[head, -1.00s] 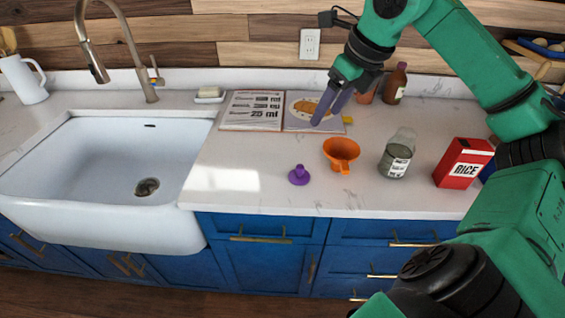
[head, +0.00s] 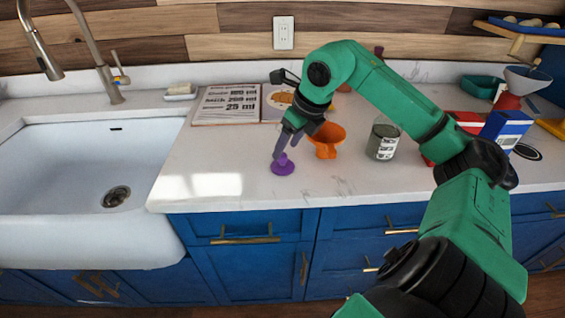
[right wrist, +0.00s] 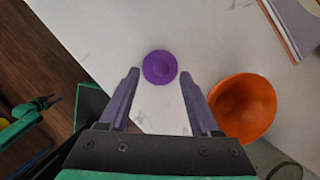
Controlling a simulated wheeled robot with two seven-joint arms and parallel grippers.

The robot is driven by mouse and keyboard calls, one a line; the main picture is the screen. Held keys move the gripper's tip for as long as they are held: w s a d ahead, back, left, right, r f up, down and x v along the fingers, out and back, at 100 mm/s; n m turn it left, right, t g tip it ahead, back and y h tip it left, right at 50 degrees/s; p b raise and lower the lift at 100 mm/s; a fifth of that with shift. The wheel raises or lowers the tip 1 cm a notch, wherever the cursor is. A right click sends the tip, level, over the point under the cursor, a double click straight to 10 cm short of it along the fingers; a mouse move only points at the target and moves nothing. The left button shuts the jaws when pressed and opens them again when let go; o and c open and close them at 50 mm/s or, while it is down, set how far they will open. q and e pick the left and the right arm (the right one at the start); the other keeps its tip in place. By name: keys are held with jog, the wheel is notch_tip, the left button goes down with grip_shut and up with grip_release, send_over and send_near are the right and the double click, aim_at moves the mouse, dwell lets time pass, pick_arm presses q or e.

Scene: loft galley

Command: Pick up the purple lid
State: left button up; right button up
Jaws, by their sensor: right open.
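The purple lid (head: 283,167) lies on the white counter near its front edge, with a small knob on top. In the right wrist view the lid (right wrist: 160,67) sits ahead of and between the two finger tips, apart from them. My right gripper (head: 279,155) is above the lid, fingers pointing down, open and empty; it also shows in the right wrist view (right wrist: 160,72). In the head view the fingers partly overlap the lid, and contact is hard to judge there.
A glass jar (head: 382,141) and a red box (head: 466,121) are further right. The sink (head: 70,170) is left. An open book (head: 226,105) lies behind.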

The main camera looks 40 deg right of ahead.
aim_at(283, 154)
jog(key=p+x, duration=0.1)
jog(key=x, duration=0.3)
jog(key=shift+f+p, duration=0.15)
jog(key=shift+p, duration=0.2)
jog(key=shift+w+f, duration=0.15)
jog(key=shift+f, duration=0.25)
pick_arm(q)
jog(key=shift+s+r, duration=0.45)
jog(key=shift+r, duration=0.4)
pick_arm(e)
grip_shut()
jog(key=shift+r, duration=0.15)
